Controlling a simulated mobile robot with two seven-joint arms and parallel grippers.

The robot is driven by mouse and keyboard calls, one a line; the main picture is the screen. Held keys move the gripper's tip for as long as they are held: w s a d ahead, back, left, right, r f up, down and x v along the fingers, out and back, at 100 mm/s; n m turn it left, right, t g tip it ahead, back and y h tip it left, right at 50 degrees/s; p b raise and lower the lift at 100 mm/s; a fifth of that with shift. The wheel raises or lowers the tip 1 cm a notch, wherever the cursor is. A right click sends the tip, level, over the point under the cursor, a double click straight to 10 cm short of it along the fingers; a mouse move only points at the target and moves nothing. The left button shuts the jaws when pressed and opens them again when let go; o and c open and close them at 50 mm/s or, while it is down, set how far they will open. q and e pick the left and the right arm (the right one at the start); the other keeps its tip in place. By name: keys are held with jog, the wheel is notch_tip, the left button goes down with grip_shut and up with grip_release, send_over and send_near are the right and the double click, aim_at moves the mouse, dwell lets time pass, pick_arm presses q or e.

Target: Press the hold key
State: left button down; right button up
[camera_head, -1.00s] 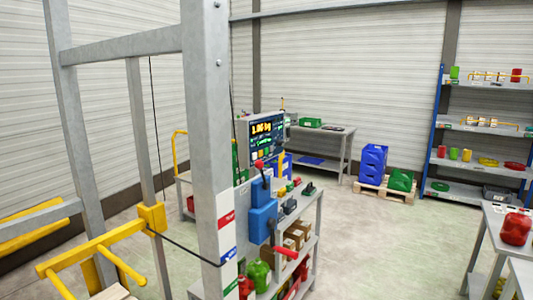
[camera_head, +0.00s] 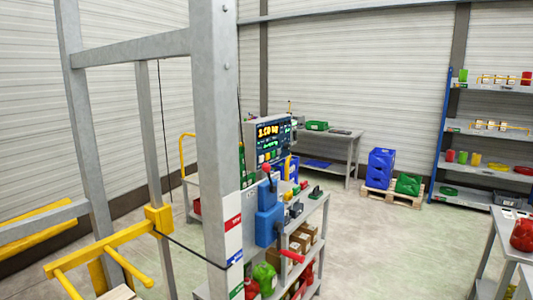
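A control box with a dark screen (camera_head: 271,133) stands behind the grey frame post, left of the middle. Its screen shows yellow digits and green text. A row of small coloured keys lies below the digits; they are too small to read, so I cannot tell which is the hold key. A blue device (camera_head: 268,213) with a red-knobbed lever and a red handle is in front of and below the box. Neither of my grippers is in view.
A grey upright post (camera_head: 213,120) and a yellow barred frame (camera_head: 110,245) fill the left foreground. A shelved cart (camera_head: 312,225) carries boxes and canisters. A grey table (camera_head: 490,245) is at right. Open floor lies between cart and table.

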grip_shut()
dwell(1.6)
